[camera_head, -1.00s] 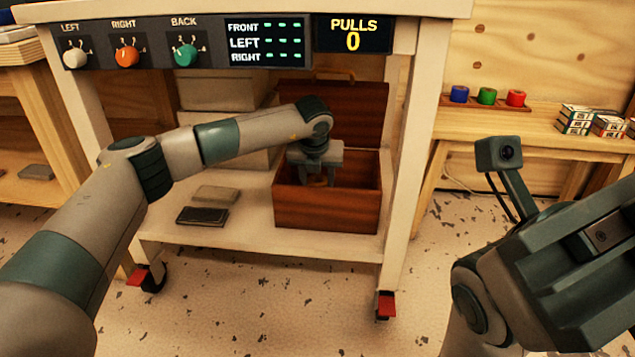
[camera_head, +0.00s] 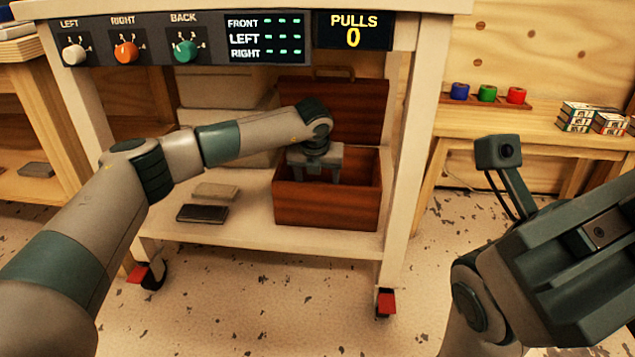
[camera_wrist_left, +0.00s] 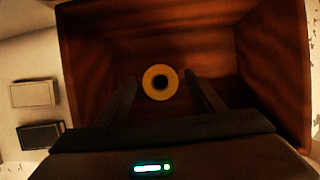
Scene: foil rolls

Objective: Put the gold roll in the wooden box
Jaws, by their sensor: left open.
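The wooden box (camera_head: 326,205) stands on the cart's lower shelf with its lid (camera_head: 345,110) raised at the back. My left gripper (camera_head: 322,178) reaches down into the box opening; its jaws are open. In the left wrist view the gold roll (camera_wrist_left: 148,78) lies inside the box (camera_wrist_left: 85,45), seen end-on as a ring with a dark hole. It lies between and just past the two fingertips (camera_wrist_left: 160,82), with a gap on both sides. The roll is hidden in the head view by the box's front wall. My right gripper's dark body (camera_head: 590,245) is at the lower right; its fingertips are not clear.
A grey block (camera_head: 216,190) and a black block (camera_head: 202,214) lie on the shelf left of the box. Cart legs (camera_head: 405,150) and the panel (camera_head: 190,40) frame the opening. Blue, green (camera_head: 487,93) and red rolls sit on a side bench.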

